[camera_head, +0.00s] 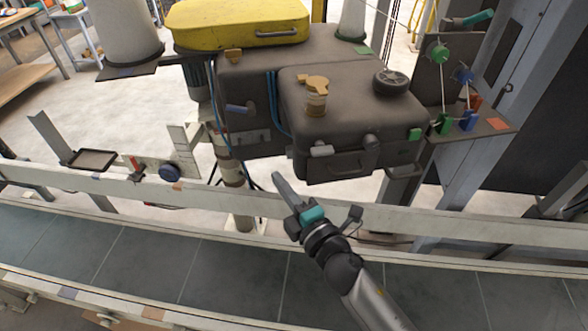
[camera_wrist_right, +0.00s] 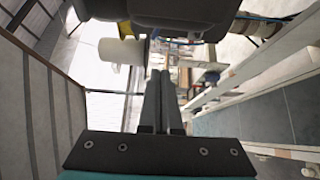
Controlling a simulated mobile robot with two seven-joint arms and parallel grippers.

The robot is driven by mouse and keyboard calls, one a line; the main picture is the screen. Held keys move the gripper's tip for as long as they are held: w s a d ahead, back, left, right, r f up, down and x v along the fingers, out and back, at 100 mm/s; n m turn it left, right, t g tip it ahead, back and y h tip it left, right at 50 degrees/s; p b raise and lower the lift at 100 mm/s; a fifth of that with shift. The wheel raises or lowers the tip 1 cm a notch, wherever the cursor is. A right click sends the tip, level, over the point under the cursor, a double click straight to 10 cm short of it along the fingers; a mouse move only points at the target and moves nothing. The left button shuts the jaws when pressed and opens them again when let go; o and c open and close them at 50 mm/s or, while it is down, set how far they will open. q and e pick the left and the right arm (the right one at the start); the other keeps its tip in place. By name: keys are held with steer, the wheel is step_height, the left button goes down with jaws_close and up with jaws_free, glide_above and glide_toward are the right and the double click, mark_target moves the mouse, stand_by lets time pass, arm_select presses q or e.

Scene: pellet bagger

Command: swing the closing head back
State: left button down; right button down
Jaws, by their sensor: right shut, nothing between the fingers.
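The closing head (camera_head: 350,115) is a dark grey housing with rounded edges, hanging above the far side of the conveyor. Its front face has a dark handle, a light latch and a round knob along the lower edge. In the right wrist view its dark underside (camera_wrist_right: 180,12) shows at the top. My right gripper (camera_head: 278,178) is shut and empty, just below and left of the housing's lower left corner, apart from it. In the right wrist view the shut fingers (camera_wrist_right: 158,75) point forward with nothing between them. My left gripper is not in view.
The conveyor (camera_head: 230,275) runs across below, with a pale rail (camera_head: 400,215) between it and the head. A yellow cover (camera_head: 240,22) sits on the machine behind. A bracket with coloured knobs (camera_head: 440,55) stands right of the head. Open floor (camera_head: 90,110) shows at left.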

mark_target(295, 173)
steer(key=shift+w+d+p, duration=0.35)
steer(key=shift+w+d, duration=1)
steer(key=shift+w, duration=0.1)
steer(key=shift+d, duration=0.1)
